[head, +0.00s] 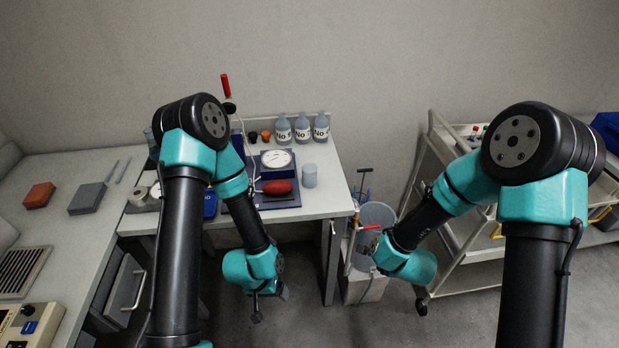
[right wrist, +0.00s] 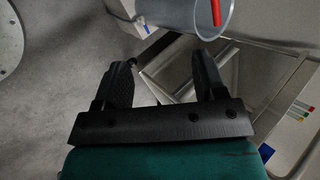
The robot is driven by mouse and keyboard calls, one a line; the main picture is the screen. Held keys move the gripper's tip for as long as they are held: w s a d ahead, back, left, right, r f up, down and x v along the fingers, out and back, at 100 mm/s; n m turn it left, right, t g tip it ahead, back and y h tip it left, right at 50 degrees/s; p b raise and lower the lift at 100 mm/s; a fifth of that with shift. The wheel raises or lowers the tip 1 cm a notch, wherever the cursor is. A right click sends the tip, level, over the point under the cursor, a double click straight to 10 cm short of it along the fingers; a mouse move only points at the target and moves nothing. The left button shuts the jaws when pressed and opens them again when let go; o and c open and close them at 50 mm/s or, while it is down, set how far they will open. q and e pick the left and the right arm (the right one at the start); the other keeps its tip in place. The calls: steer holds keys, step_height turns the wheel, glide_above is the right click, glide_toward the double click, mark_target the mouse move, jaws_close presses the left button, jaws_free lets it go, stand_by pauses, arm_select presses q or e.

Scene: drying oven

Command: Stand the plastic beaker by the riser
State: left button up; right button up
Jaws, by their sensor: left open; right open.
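A riser seems to be the low raised ledge (head: 341,143) along the table's back, behind the beaker; I cannot be sure. My left gripper (head: 257,308) hangs low in front of the table, below its top and apart from the beaker; it is open and empty. My right gripper (right wrist: 163,72) is open and empty in the right wrist view. In the head view my right wrist hides it.
Several labelled bottles (head: 302,128) stand at the table's back. A clear bin (head: 377,216) stands right of the table, near a white cart (head: 470,262). The tabletop's front right is clear.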

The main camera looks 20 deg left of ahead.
steer(key=w+a+r+m+t, duration=0.35)
steer(key=a+r+m, duration=0.5)
steer(key=a, duration=0.35)
steer(key=m+t+y, duration=0.2)
steer(key=m, duration=0.5)
glide_toward(311, 175)
steer(key=v, duration=0.5)
steer(key=shift+a+f, duration=0.15)
steer(key=shift+a, duration=0.05)
steer(key=x, duration=1.1)
steer(key=shift+w+f, duration=0.15)
steer(key=shift+w, duration=0.2)
steer(key=shift+w+a+f, duration=0.1)
steer(key=shift+w+a, duration=0.05)
steer(key=shift+w, duration=0.05)
steer(key=shift+x, duration=2.6)
